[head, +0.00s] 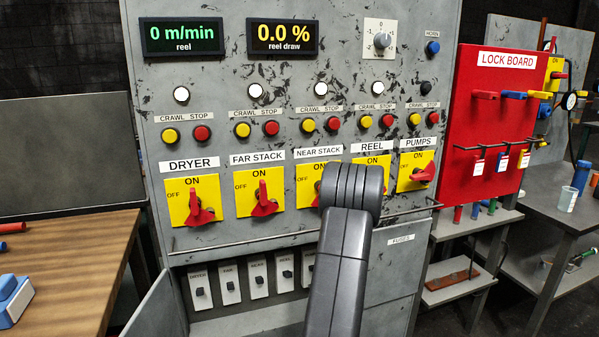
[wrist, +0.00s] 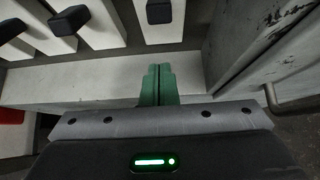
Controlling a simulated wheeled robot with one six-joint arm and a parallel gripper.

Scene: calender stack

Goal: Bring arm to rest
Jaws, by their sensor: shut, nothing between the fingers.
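In the wrist view my gripper (wrist: 158,84) shows two green fingers pressed together with nothing between them. It is just in front of the pale ledge (wrist: 90,88) of the open fuse compartment, below the fuse blocks; I cannot tell whether it touches the ledge. In the head view my dark grey arm stands in front of the control panel (head: 225,140). It covers part of the REEL and NEAR STACK switches. My gripper itself does not show there.
White fuse blocks (head: 228,283) with black knobs sit in the compartment, its door (head: 160,308) open at left. A rail (head: 290,235) crosses the panel below the yellow switches. The red lock board (head: 490,130) stands right; a wooden bench (head: 60,260) is left.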

